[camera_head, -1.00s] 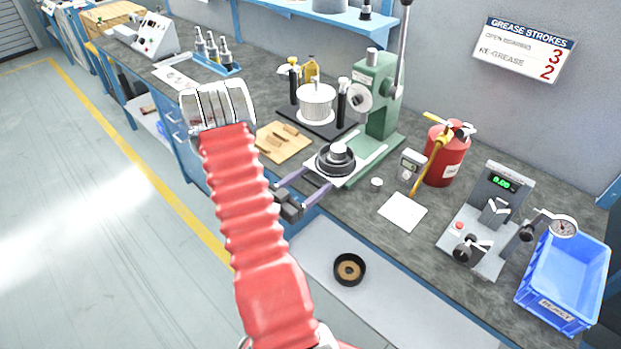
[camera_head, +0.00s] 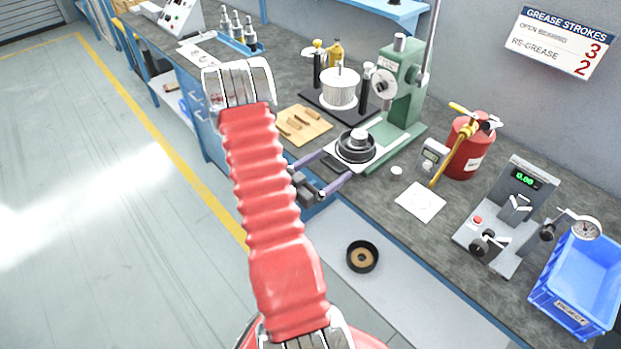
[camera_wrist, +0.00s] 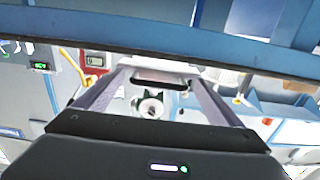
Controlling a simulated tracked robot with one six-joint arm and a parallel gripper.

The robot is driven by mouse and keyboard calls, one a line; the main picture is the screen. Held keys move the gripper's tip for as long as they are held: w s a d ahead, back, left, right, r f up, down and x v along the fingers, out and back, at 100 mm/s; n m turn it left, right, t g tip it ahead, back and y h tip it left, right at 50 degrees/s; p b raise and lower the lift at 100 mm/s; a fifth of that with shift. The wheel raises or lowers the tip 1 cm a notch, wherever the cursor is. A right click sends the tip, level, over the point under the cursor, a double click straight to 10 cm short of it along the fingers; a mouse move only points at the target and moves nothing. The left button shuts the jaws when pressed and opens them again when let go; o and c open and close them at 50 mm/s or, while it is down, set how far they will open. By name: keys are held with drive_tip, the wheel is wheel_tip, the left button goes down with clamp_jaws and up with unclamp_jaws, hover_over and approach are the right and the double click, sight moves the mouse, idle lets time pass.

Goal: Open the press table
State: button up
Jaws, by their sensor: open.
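The press table is a pale plate (camera_head: 376,160) at the foot of the green press (camera_head: 402,95). A black round part with a grey hub (camera_head: 356,146) sits on it. A dark handle bar is at the table's front edge and shows in the wrist view (camera_wrist: 165,81). My gripper (camera_head: 337,165) is open at the bench's front edge, with its two fingers pointing at the table front. In the wrist view my gripper (camera_wrist: 160,78) has a finger on each side of the handle bar. I cannot tell whether either finger touches it.
A wooden board (camera_head: 303,124) lies left of the table. A black ring (camera_head: 362,256) lies on the lower shelf (camera_head: 400,290).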

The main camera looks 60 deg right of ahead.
drive_tip(key=v, duration=1.3)
drive_tip(key=shift+a, duration=0.15)
drive_tip(key=shift+f, duration=0.1)
idle(0.4)
